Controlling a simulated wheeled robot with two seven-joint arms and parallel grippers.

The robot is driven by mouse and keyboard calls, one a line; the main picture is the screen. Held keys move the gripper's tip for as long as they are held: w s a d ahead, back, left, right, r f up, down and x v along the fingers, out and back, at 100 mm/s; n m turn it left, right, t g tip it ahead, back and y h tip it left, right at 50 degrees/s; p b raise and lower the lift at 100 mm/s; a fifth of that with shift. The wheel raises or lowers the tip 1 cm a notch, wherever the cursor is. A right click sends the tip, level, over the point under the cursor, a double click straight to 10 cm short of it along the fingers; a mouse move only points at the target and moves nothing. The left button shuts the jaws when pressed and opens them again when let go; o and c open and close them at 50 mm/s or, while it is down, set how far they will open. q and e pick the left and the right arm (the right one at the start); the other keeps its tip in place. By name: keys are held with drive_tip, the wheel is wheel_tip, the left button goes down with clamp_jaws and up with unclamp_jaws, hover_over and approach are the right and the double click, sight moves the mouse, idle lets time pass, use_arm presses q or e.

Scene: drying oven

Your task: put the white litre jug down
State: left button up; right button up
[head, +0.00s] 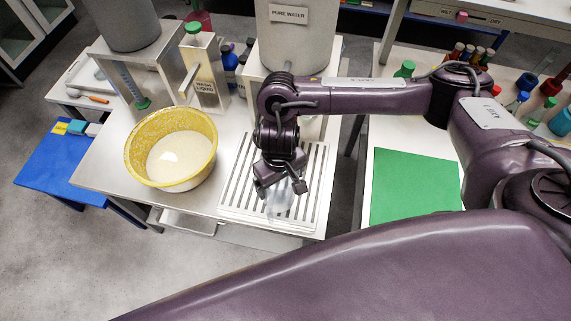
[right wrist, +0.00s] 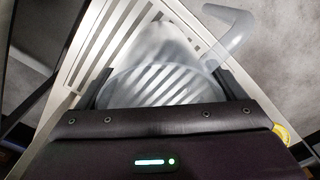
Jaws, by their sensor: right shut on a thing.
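My right gripper (head: 282,183) is shut on the litre jug (head: 281,203), which looks whitish and see-through. The jug is over the slatted drain rack (head: 237,180), mostly hidden by the gripper in the head view. In the right wrist view the jug (right wrist: 155,65) sits between the two fingers, with its curved handle (right wrist: 232,38) out to the upper right. The slats show through its wall. I cannot tell whether its base touches the rack. My left gripper is not in view.
A yellow bowl (head: 211,160) with white contents stands left of the rack. Behind are a wash liquid container (head: 207,85) and a pure water tank (head: 293,45). A green mat (head: 415,187) lies on the right table. A blue stool (head: 50,165) stands far left.

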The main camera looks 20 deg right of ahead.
drive_tip(key=w+d, duration=0.2)
drive_tip(key=w, duration=0.1)
drive_tip(key=w+d, duration=0.1)
drive_tip(key=shift+w, duration=0.3)
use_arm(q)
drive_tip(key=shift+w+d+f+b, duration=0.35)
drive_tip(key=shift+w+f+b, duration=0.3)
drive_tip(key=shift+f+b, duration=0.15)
use_arm(e)
drive_tip(key=f, duration=0.3)
drive_tip(key=shift+w+d+f, duration=0.2)
drive_tip(key=shift+w+d, duration=0.05)
drive_tip(key=shift+w, duration=0.15)
drive_tip(key=o, duration=0.8)
drive_tip(key=shift+f, duration=0.1)
drive_tip(key=shift+c, duration=0.2)
